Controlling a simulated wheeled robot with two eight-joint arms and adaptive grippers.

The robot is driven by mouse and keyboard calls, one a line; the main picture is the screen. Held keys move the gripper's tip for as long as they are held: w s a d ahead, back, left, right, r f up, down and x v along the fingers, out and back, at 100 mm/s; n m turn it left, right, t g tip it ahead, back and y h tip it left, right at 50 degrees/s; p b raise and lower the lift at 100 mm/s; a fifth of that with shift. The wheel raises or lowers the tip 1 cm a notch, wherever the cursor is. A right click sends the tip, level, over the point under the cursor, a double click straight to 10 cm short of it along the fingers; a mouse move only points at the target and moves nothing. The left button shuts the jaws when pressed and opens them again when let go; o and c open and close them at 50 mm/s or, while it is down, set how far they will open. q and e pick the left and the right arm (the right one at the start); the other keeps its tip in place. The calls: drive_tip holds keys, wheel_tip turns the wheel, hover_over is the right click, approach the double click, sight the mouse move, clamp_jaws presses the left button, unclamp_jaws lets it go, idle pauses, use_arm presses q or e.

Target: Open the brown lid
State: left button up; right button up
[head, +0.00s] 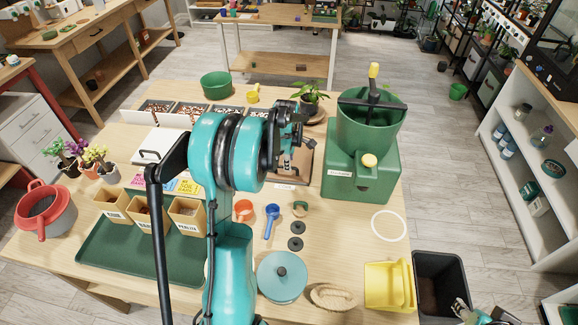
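A brown lidded box (302,166) with a small white label on its front edge sits on the wooden table, left of the green machine. My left arm hides its left part, and whether its lid is raised is hard to tell. My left gripper (291,124) is dark and sits over the back of the brown box in the picture. Its fingers are small and overlap the dark wrist, so I cannot tell whether they are open, shut or touching the lid. My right gripper (474,314) shows only in part at the bottom right edge, by the black bin.
A green machine (361,172) with a hopper stands right of the brown box. A potted plant (311,99) is close behind it. Small scoops, discs and a teal lidded pot (282,277) lie in front. A yellow container (389,286) and black bin (440,280) are front right.

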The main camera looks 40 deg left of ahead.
use_arm(q)
drive_tip(key=shift+w+a+f+b, duration=0.1)
drive_tip(key=shift+w+f+b, duration=0.05)
drive_tip(key=shift+f, duration=0.5)
drive_tip(key=shift+w+f+b, duration=0.1)
drive_tip(key=shift+f+b, duration=0.05)
drive_tip(key=shift+f, duration=0.45)
clamp_jaws()
